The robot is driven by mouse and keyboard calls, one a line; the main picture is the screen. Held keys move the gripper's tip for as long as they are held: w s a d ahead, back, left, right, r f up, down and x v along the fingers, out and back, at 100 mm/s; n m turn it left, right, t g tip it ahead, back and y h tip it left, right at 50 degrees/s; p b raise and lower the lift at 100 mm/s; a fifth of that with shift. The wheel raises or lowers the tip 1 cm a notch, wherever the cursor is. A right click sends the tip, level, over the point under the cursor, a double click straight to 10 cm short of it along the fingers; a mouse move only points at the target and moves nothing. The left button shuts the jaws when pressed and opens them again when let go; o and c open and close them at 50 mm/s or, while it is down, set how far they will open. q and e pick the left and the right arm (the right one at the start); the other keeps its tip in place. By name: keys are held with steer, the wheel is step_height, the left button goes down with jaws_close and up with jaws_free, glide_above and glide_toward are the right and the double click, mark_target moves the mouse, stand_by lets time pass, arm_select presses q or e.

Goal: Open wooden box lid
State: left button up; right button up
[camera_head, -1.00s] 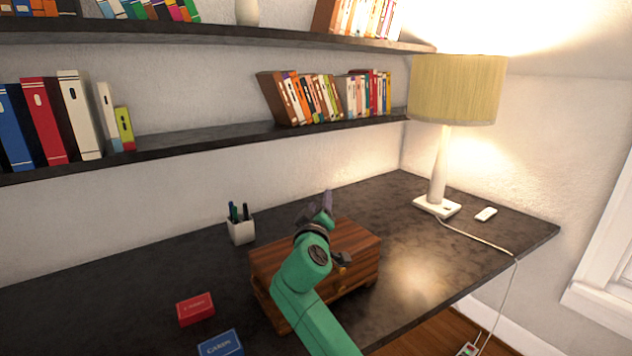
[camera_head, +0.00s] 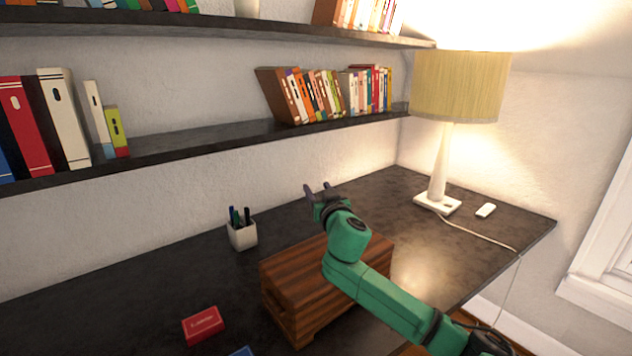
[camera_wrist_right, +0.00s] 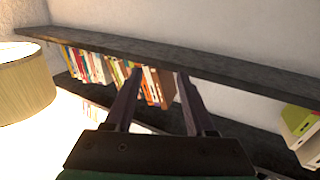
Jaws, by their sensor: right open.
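The wooden box (camera_head: 290,281) sits on the dark desk, brown with darker stripes. Its lid looks closed, and my green right arm crosses in front of its right part. My right gripper (camera_head: 318,190) is above and behind the box, raised clear of it, with its fingers apart and empty. In the right wrist view my right gripper (camera_wrist_right: 158,85) is open, its fingers pointing toward the bookshelf. The front of the box is partly hidden by my arm. My left gripper is not in view.
A pen cup (camera_head: 242,236) stands left of the box on the desk (camera_head: 130,275). A red card box (camera_head: 203,325) lies at the front left. A lamp (camera_head: 438,170) and a small white object (camera_head: 486,210) stand at the right. Shelves of books (camera_head: 315,95) hang above.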

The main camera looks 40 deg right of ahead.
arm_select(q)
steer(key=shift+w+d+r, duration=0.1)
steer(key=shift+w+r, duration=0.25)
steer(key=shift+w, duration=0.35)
arm_select(e)
steer(key=shift+x, duration=1.05)
jaws_close()
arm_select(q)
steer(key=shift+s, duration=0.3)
arm_select(e)
jaws_free()
